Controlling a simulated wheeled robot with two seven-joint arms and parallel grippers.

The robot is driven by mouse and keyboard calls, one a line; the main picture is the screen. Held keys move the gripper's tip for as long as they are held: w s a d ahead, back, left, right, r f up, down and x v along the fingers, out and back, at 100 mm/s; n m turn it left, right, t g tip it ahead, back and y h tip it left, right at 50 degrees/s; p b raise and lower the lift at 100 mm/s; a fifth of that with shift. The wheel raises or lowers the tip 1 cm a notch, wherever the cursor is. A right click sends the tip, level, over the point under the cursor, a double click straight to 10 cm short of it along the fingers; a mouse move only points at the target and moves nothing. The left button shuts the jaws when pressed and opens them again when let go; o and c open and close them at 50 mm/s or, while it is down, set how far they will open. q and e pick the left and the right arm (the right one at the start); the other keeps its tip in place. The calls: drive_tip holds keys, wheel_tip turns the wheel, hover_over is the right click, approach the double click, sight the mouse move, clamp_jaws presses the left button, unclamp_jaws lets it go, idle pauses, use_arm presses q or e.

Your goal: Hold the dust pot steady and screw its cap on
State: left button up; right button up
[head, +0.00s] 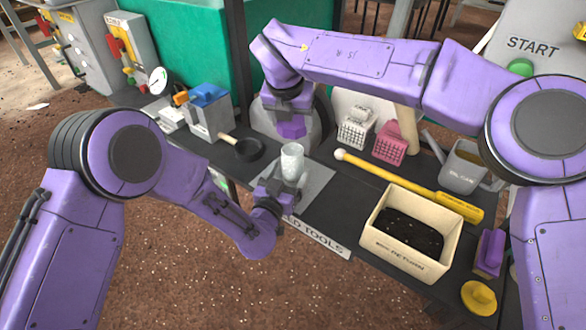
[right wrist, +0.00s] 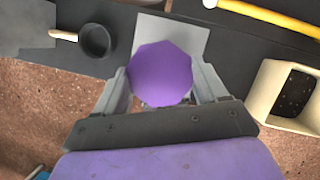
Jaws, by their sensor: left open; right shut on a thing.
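The dust pot (head: 292,160) is a pale, clear-walled jar standing upright on a grey mat (head: 318,178). Its top is open in the head view. My left gripper (head: 284,184) is open low at the pot's near side; whether its fingers touch the pot cannot be told. My right gripper (head: 288,112) is shut on the purple faceted cap (head: 291,129) and holds it above the pot, apart from it. In the right wrist view the cap (right wrist: 160,72) sits between the two fingers and hides the pot from there.
A black pan (head: 249,150) and a grey box with a blue top (head: 209,115) stand to the left.

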use_arm(q)
drive_tip(key=shift+x, duration=1.45)
drive_tip(key=c, duration=1.5)
use_arm(e)
hover_over(292, 146)
drive_tip(key=s, duration=0.3)
drive_tip(key=shift+w+f, duration=0.15)
drive_tip(key=shift+f, duration=2.3)
drive_tip(key=shift+f, duration=0.9)
drive_tip(key=shift+f, duration=0.55)
use_arm(q)
clamp_jaws()
